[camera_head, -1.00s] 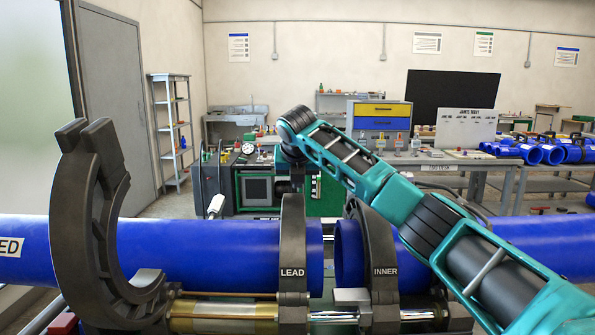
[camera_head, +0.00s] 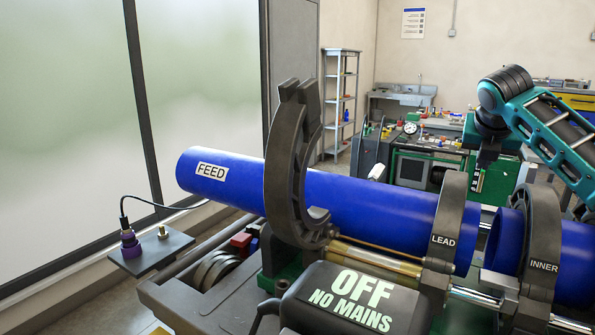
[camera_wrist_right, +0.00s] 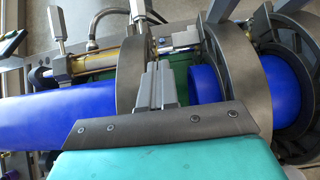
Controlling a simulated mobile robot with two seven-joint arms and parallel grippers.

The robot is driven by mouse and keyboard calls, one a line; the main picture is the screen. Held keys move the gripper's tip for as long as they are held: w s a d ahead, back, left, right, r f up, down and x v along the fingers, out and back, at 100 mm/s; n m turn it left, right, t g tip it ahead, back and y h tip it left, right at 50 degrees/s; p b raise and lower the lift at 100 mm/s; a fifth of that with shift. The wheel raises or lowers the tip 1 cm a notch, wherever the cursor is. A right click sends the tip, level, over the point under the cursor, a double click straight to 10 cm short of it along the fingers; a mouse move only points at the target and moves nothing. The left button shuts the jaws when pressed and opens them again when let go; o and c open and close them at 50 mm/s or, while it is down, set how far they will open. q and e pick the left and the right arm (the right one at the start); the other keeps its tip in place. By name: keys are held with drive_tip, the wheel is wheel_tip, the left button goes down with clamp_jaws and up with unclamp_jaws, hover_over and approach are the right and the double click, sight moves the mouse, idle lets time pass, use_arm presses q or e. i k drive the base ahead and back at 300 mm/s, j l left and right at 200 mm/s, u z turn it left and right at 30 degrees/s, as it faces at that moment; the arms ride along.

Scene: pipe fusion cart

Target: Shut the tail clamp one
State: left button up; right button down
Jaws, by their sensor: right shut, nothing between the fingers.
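The leftmost clamp (camera_head: 277,180) is a dark, thick ring around the blue feed pipe (camera_head: 340,200). Its upper arc stands raised and open, its free end up above the pipe, and a short lower jaw (camera_head: 316,218) sits at the pipe's near side. I see no label on it. My right gripper (camera_head: 478,180) hangs below its wrist, behind the lead clamp, well to the right of the open clamp. In the right wrist view the fingers (camera_wrist_right: 155,88) are together and empty, above the pipes. My left gripper is not in view.
The lead clamp (camera_head: 448,222) and inner clamp (camera_head: 541,245) stand around the pipes to the right, with a gap between the pipe ends. A black box marked OFF NO MAINS (camera_head: 355,300) is in front. A small bracket (camera_head: 150,252) with a purple connector stands left.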

sight(296, 128)
drive_tip(key=k, duration=1.25)
